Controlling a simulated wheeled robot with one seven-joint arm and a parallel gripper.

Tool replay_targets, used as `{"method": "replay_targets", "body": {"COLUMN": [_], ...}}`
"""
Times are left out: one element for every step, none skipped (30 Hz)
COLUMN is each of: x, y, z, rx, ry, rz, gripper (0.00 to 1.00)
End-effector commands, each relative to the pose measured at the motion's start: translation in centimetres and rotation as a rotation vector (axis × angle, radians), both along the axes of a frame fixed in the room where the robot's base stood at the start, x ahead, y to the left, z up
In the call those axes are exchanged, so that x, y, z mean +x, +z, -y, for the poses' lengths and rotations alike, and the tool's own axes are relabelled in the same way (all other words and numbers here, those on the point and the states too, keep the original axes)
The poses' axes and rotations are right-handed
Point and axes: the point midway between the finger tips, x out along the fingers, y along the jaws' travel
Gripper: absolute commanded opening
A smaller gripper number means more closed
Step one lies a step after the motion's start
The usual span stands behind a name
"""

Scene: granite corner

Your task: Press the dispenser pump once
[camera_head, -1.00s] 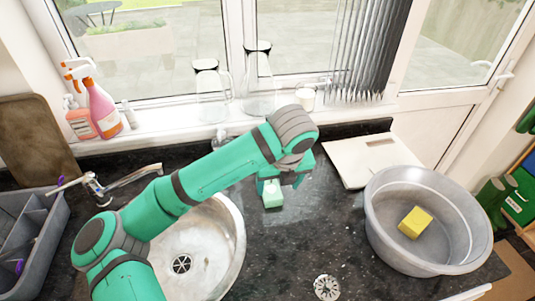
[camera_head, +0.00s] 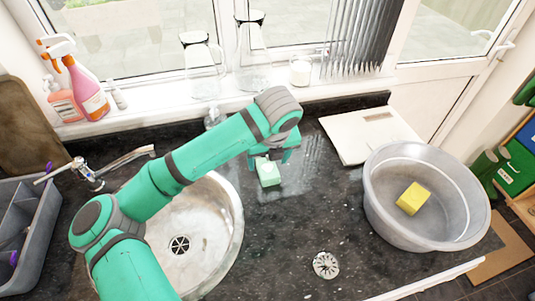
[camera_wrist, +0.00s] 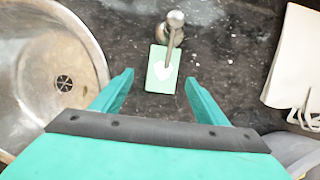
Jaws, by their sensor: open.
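The dispenser is a pale green bottle with a white heart. In the head view it (camera_head: 268,174) stands on the dark counter, right of the sink, its upper part hidden by my gripper. In the wrist view its body (camera_wrist: 158,80) shows ahead of my fingers, with a metal pump head (camera_wrist: 175,18) at the top and a spout pointing towards me. My gripper (camera_head: 277,156) is above and close to the dispenser in the head view. In the wrist view its fingers (camera_wrist: 159,77) are spread wide with nothing between them. I cannot tell the height gap to the pump.
The round metal sink (camera_head: 228,240) lies left. A grey basin (camera_head: 385,215) with a yellow sponge (camera_head: 413,198) stands right, with a white board (camera_head: 350,142) behind it. A clear vessel (camera_head: 213,118) and glass jugs (camera_head: 203,65) are near the window. The front counter is mostly clear.

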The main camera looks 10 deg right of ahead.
Motion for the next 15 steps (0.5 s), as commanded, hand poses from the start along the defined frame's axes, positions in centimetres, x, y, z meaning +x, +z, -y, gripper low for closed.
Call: {"method": "replay_targets", "body": {"x": [0.1, 0.3, 0.5, 0.6, 0.8, 1.0, 1.1, 1.2, 1.3, 1.5, 1.6, 1.7, 1.7, 1.8, 1.9], "y": [-1.0, -1.4, -2.1, -2.5, -2.9, -3.5, -3.9, -4.3, -4.7, -5.0, -5.2, -5.6, -5.7, -5.9, -6.0], "z": [0.2, 0.3, 0.3, 0.3, 0.3, 0.2, 0.2, 0.1, 0.1, 0.0, 0.0, -0.1, -0.2, -0.2, -0.2], "rx": [0.000, 0.000, 0.000, 0.000, 0.000, 0.000, 0.001, 0.001, 0.000, -0.001, 0.000, 0.001, 0.000, 0.000, 0.000], "ry": [-0.004, -0.005, -0.005, -0.005, -0.004, -0.004, -0.004, -0.003, -0.002, -0.001, 0.000, 0.001, 0.002, 0.002, 0.003], "rz": [-0.003, -0.002, -0.002, -0.003, -0.002, -0.001, -0.002, -0.002, -0.002, -0.001, -0.001, -0.001, -0.001, -0.001, -0.001], "gripper": [0.67, 0.67, 0.67, 0.67, 0.67, 0.67, 0.67, 0.67, 0.67, 0.67, 0.67, 0.67, 0.67, 0.67, 0.67]}}
